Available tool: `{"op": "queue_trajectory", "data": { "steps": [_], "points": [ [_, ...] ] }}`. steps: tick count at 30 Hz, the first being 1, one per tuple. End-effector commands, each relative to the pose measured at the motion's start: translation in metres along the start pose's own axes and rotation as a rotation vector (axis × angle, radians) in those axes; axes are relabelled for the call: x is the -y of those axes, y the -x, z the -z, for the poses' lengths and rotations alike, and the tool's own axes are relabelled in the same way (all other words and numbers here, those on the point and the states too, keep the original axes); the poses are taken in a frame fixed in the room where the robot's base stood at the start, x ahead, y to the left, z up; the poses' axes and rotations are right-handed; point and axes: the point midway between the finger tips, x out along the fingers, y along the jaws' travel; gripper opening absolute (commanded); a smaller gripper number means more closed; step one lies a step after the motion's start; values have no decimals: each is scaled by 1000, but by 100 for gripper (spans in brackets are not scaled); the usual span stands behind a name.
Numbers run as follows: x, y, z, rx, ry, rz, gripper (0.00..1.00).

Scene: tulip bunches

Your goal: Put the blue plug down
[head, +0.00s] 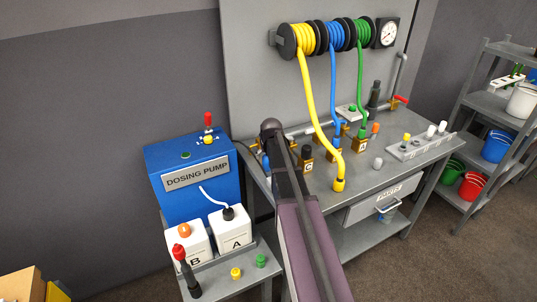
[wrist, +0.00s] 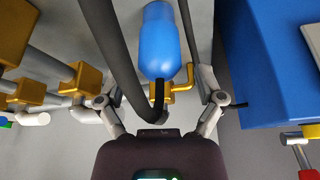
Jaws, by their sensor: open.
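The blue plug (wrist: 158,40) shows large in the wrist view, with a black cable at its near end. It lies between the spread fingers of my gripper (wrist: 158,95), with visible gaps beside it. My gripper is open and not closed on the plug. In the head view my dark arm hides most of the gripper. A small blue piece (head: 265,163), which looks like the plug, shows just left of the arm at the workbench's (head: 255,180) left end. I cannot tell whether the plug touches the bench.
The blue dosing pump (head: 180,205) stands close on the left. Brass valve blocks (wrist: 85,75) and pipes are near the gripper. Yellow (head: 307,90), blue (head: 334,80) and green (head: 360,75) hoses hang from reels. A rack (head: 420,150) stands at the bench's right.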

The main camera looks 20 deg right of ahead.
Motion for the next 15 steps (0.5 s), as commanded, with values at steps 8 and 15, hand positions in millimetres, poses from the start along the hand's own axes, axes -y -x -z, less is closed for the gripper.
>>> {"op": "queue_trajectory", "data": {
  "steps": [8,15],
  "points": [
    [0,30,1,0,0,0,87],
    [0,52,1,0,0,0,87]
  ]
}}
